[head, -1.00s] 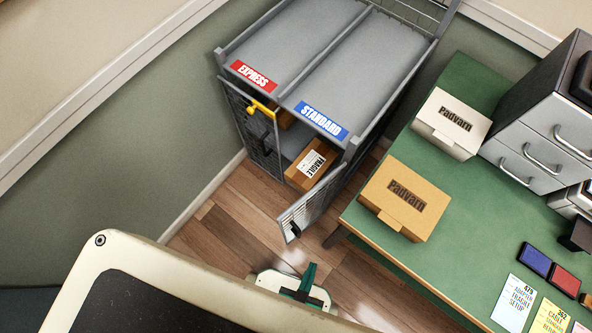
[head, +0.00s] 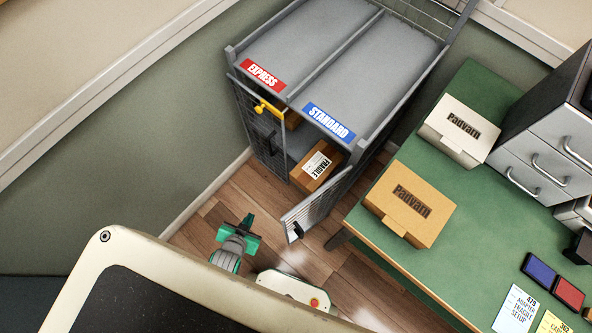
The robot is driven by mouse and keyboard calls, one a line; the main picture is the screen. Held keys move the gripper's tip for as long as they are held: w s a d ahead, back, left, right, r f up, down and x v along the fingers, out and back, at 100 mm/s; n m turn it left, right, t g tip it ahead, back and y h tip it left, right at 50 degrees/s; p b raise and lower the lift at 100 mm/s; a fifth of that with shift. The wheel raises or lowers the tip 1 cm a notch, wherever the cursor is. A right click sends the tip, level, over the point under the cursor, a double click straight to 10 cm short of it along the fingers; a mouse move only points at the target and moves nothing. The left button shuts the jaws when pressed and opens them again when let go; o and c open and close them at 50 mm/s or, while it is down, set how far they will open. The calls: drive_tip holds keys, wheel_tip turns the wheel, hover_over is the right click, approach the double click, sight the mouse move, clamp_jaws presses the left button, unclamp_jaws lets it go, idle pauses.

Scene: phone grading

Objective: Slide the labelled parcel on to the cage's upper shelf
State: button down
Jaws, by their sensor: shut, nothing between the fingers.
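The labelled parcel, a brown box with a white FRAGILE label (head: 317,166), sits inside the STANDARD side of the grey cage (head: 338,52), at its open front. A grey inner surface shows behind it. The STANDARD mesh door (head: 312,208) hangs open. My green gripper (head: 245,233) is shut and empty, over the floor in front of the cage, apart from the parcel and the door. The parcel's underside and far end are hidden.
The EXPRESS door (head: 258,125) is shut, with a yellow latch (head: 268,110); a brown box (head: 292,119) shows behind it. The green desk (head: 477,235) at right holds a brown Padvarn box (head: 410,203), a white one (head: 460,128) and drawers. Wooden floor is clear around my gripper.

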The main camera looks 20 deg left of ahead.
sight(298, 176)
drive_tip(key=w+a+r+m+g, duration=0.1)
drive_tip(key=w+a+r+g, duration=0.15)
drive_tip(key=w, duration=0.85)
drive_tip(key=w+d+m+g+h, duration=0.2)
drive_tip(key=w+d+g, duration=0.25)
drive_tip(key=d, duration=0.75)
drive_tip(key=w+d+f, duration=0.1)
drive_tip(key=w+f, duration=0.2)
drive_tip(key=f, duration=0.6)
drive_tip(key=shift+w+d+g, duration=0.2)
drive_tip(key=shift+d+g, duration=0.05)
drive_tip(key=shift+g, duration=0.05)
